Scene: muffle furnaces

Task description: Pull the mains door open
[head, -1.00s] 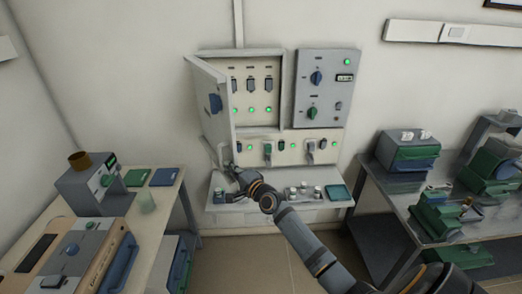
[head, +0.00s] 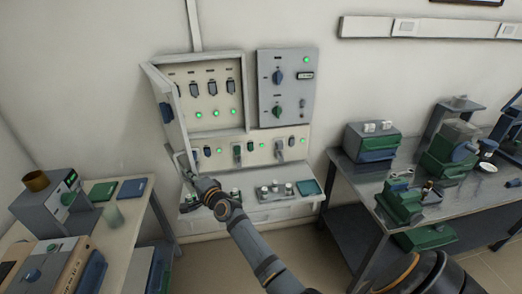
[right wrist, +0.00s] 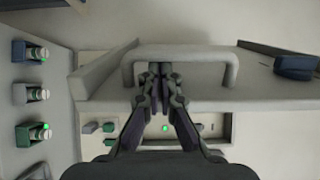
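The mains door (head: 171,113) is the pale panel hinged at the left of the wall cabinet (head: 213,130); it stands swung well out, with switches and green lights showing behind it. Its pale bar handle (head: 180,163) is low on the door's free edge. In the right wrist view the handle (right wrist: 190,51) spans the top middle. My right gripper (head: 187,176) is at this handle; in the right wrist view its fingers (right wrist: 161,70) are drawn together, their tips against or behind the bar. The exact contact is partly hidden. My left gripper is out of view.
A grey control panel (head: 286,87) with knobs is right of the door. A ledge (head: 250,208) with small items juts out below. A side bench (head: 130,215) stands left, a metal table (head: 384,180) with green and blue devices right. Open floor lies between.

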